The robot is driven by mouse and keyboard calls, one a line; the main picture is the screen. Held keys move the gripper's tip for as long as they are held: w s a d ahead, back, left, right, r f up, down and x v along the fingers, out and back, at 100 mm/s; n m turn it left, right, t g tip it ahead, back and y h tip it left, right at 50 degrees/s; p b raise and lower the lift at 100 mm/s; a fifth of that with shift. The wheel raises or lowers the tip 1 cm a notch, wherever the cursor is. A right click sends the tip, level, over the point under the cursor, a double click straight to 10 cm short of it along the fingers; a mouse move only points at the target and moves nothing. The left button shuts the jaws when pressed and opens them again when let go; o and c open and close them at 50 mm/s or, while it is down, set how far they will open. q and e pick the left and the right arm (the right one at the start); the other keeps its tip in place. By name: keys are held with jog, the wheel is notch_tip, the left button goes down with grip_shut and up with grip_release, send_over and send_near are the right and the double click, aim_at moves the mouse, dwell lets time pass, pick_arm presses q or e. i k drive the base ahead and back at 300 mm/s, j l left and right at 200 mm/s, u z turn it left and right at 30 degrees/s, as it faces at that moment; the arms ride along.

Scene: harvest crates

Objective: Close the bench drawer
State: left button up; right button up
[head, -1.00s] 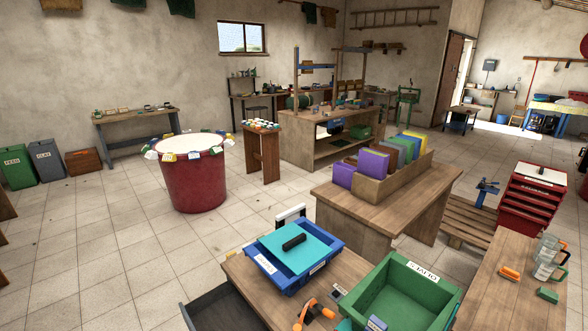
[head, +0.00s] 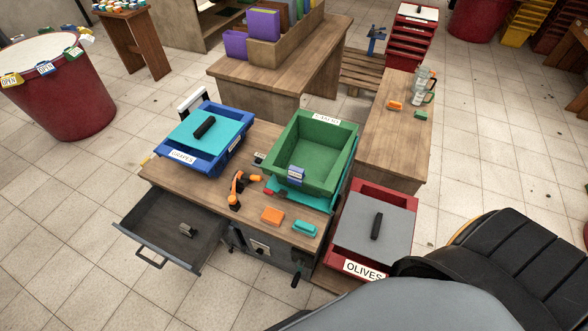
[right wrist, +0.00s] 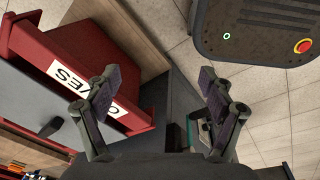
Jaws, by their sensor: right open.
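The bench drawer (head: 158,232) is dark grey and stands open, pulled out from the left part of the wooden bench (head: 165,172) front. Its bar handle (head: 151,260) is on the outer front panel. A small grey object (head: 187,230) lies inside. My right gripper (right wrist: 156,78) shows in the right wrist view, open and empty, with its fingers spread beside the red crate labelled OLIVES (right wrist: 65,60). I cannot tell whether the dark surface between the fingers is part of the drawer. Neither gripper shows in the head view.
A blue crate (head: 178,172) with a teal lid and a green crate (head: 335,165) stand on the bench. The red olives crate (head: 398,200) is right of the bench. Tiled floor lies clear left of the drawer.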

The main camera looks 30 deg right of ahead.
aim_at(153, 222)
jog(key=k+j+u, duration=0.2)
jog(key=j, duration=0.4)
jog(key=j+u, duration=0.15)
jog(key=j, duration=0.45)
jog(key=j+z, duration=0.1)
jog(key=z, duration=0.3)
jog(key=j+z, duration=0.15)
jog(key=z, duration=0.3)
jog(key=j+z, duration=0.1)
jog(key=z, duration=0.3)
